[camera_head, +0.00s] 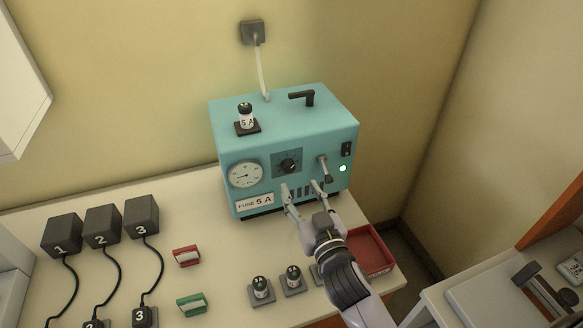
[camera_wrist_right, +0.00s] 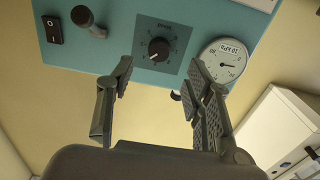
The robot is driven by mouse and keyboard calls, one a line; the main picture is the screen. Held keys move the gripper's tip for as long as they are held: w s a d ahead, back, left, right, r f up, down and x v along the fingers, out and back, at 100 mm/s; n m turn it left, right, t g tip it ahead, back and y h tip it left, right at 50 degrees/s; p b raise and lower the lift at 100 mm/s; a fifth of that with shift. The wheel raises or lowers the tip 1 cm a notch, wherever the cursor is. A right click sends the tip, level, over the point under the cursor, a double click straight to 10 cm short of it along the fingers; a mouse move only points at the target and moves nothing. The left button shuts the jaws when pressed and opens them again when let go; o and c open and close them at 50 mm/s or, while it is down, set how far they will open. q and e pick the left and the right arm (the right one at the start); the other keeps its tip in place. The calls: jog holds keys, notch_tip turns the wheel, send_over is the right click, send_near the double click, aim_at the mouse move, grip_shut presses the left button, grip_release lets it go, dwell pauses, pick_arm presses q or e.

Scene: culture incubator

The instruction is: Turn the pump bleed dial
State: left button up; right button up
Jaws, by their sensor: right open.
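The pump is a teal box on the bench. Its bleed dial (camera_head: 288,166) is a black knob on a dark square plate, at the middle of the front face. The dial also shows in the right wrist view (camera_wrist_right: 158,48), upside down, above and between the fingers. My right gripper (camera_head: 301,187) is open and empty, just below and in front of the dial, with its fingers pointing at the pump face. In the right wrist view the right gripper (camera_wrist_right: 157,80) has its fingers wide apart, and neither appears to touch the dial. My left gripper is not in view.
A round gauge (camera_head: 246,175) sits left of the dial. A red tray (camera_head: 372,250) and small bottles (camera_head: 261,288) stand near my right arm. Numbered black blocks (camera_head: 103,226) are at left.

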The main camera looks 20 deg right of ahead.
aim_at(290, 170)
jog(key=w+p, duration=0.1)
jog(key=w, duration=0.5)
jog(key=shift+w+a, duration=0.1)
jog(key=shift+w, duration=0.2)
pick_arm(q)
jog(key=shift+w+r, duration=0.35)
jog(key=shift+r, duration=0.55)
pick_arm(e)
jog(key=shift+w, duration=0.15)
jog(key=shift+c, duration=0.3)
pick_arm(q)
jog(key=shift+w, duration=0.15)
pick_arm(e)
grip_shut()
